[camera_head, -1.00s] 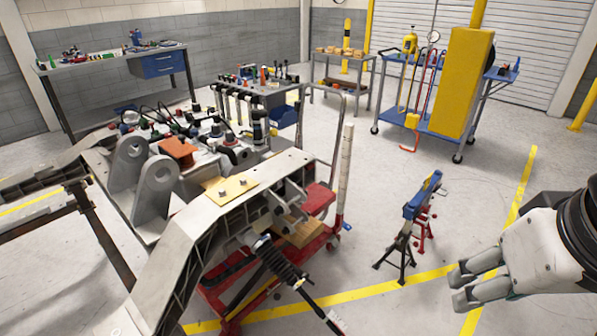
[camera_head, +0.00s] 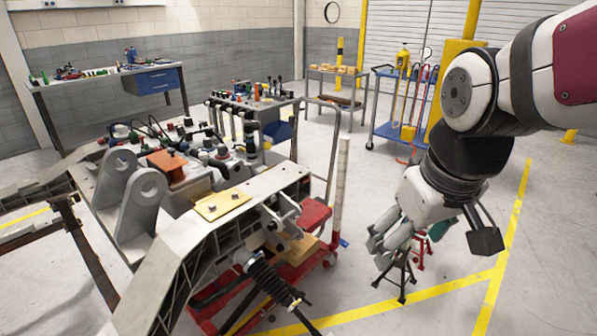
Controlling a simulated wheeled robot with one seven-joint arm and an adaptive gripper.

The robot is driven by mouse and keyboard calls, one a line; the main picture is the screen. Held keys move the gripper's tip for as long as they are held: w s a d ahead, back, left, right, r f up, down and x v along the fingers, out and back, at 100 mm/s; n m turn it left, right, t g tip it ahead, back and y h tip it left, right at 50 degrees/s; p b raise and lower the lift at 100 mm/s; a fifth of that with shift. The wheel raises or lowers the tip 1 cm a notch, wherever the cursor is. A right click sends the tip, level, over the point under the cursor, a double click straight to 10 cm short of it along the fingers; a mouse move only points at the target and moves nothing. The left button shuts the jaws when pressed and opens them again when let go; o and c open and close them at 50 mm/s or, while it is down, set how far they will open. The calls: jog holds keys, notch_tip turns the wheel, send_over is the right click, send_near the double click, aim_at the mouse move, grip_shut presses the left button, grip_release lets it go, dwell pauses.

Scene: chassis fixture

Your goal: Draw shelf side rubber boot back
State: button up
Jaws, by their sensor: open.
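A black ribbed rubber boot (camera_head: 268,278) sits on a rod that slants down to the right from the grey chassis frame (camera_head: 215,235), low in the middle of the view. Its ribs are visible, and the rod continues beyond its lower end. I cannot tell whether another such boot is hidden behind the frame. My gripper (camera_head: 382,250) is open and empty, right of the boot and clearly apart from it. It points down and left, in front of the small stand.
A red cart (camera_head: 317,215) with an upright handle stands under and behind the frame. A stand with black legs (camera_head: 402,282) is partly hidden by my gripper. Tool tables and a blue trolley (camera_head: 398,134) stand behind. The floor at lower right is clear.

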jog(key=w+a+f+n+g+y+b, duration=0.15)
jog(key=w+a+f+n+b, duration=0.25)
jog(key=w+a+f, duration=0.8)
jog(key=n+g+y+b, duration=0.1)
jog(key=n+y+b, duration=0.2)
send_near(269, 282)
jog(key=x, duration=0.4)
jog(key=w+b+x, duration=0.1)
jog(key=x, duration=0.3)
jog(key=w+b+x, duration=0.1)
jog(key=x, duration=0.4)
jog(key=shift+d+f, duration=0.15)
jog(key=shift+d, duration=0.2)
